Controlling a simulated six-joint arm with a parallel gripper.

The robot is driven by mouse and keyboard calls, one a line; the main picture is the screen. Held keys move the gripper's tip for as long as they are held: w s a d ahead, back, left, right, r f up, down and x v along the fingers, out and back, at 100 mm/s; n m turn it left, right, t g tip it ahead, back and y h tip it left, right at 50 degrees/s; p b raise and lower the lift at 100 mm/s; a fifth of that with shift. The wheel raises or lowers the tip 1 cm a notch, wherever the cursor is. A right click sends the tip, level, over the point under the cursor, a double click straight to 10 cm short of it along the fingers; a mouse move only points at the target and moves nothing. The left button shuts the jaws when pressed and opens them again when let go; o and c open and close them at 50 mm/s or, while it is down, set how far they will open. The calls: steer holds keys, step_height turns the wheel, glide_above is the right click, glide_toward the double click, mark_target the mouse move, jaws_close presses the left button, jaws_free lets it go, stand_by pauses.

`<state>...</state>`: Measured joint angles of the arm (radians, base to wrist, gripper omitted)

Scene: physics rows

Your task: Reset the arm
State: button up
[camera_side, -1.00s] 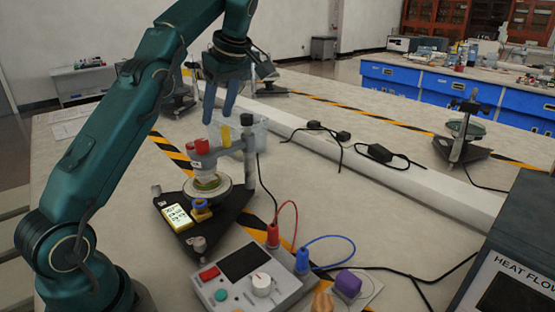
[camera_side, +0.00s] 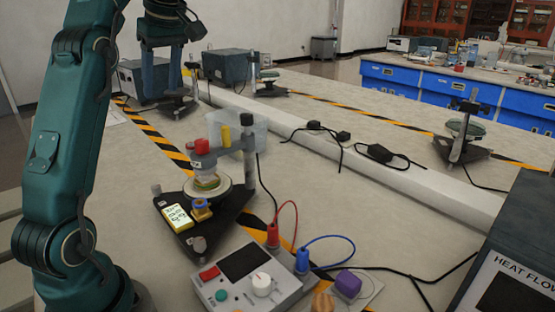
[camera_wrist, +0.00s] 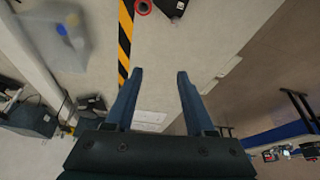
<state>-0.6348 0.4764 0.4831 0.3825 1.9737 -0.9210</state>
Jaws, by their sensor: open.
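My gripper (camera_side: 162,75) is up at the left of the side view, above the table (camera_side: 330,190) and apart from the apparatus. In the wrist view my gripper (camera_wrist: 158,75) has its two blue fingers spread with nothing between them. The apparatus on a black triangular base (camera_side: 232,206) stands at the middle of the side view, with a red-topped clamp (camera_side: 202,147), a round plate (camera_side: 222,190) and a yellow display (camera_side: 177,217). A translucent box (camera_side: 250,134) stands behind it, and the box also shows in the wrist view (camera_wrist: 85,50).
A control box (camera_side: 240,270) with red and blue leads sits at the front. A Heat Flow unit (camera_side: 515,285) is at the right edge. A white raised strip (camera_side: 400,172) with black cables crosses the table. Dark boxes (camera_side: 214,66) stand at the back left.

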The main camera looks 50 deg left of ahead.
steer(key=s+d+r+m+t, duration=0.2)
steer(key=d+m+t, duration=0.2)
steer(key=d+m, duration=0.7)
steer(key=s+d+f+m+t+h, duration=0.2)
steer(key=s+d+f+m+h, duration=0.2)
steer(key=d+f+m, duration=0.5)
steer(key=s+d+f, duration=0.1)
steer(key=d+f, duration=0.4)
steer(key=f, duration=0.1)
steer(key=shift+s+d, duration=0.2)
steer(key=shift+d, duration=0.1)
